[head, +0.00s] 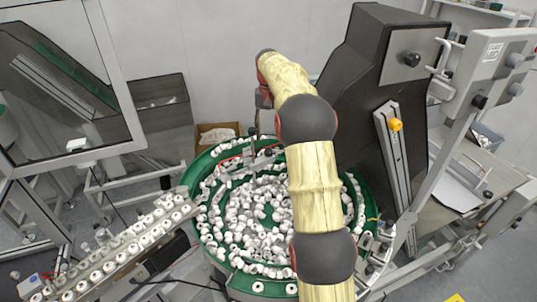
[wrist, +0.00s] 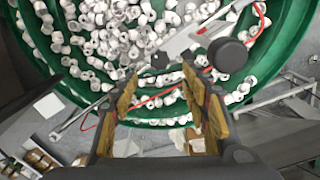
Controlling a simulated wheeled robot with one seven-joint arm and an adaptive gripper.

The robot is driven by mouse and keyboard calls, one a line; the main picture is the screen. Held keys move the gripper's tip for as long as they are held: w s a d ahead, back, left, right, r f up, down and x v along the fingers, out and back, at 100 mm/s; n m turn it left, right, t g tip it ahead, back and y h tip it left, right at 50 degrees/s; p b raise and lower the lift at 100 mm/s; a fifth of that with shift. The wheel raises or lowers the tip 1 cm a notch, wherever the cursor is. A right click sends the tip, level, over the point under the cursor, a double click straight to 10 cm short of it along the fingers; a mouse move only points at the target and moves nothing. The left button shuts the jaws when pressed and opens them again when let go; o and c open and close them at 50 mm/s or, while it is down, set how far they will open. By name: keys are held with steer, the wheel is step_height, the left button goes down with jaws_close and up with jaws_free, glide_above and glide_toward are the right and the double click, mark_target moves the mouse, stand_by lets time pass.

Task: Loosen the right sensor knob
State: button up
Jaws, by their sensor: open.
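In the wrist view a large round black knob (wrist: 228,55) sits on a grey bracket (wrist: 192,38) above the green bowl. A smaller dark knob (wrist: 160,60) is on the bracket's left part. I cannot tell for sure which one is the right sensor knob. My gripper (wrist: 160,84) is open and empty, its two worn yellow-brown fingers apart. The large knob lies beyond the right fingertip, outside the gap. The small knob shows just past the gap between the tips. In the head view the bracket (head: 250,158) stands over the bowl's far side, and my gripper is largely hidden by my arm.
The green bowl (head: 205,245) holds many white caps. A cap-filled rail (head: 125,255) runs off at left. A dark machine housing (head: 372,60) and a metal frame (head: 470,110) stand at right. A red cable (wrist: 262,22) runs close to the large knob.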

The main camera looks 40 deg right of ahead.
mark_target(269, 151)
steer(key=shift+f, duration=4)
steer(key=shift+c, duration=1.3)
steer(key=c, duration=0.9)
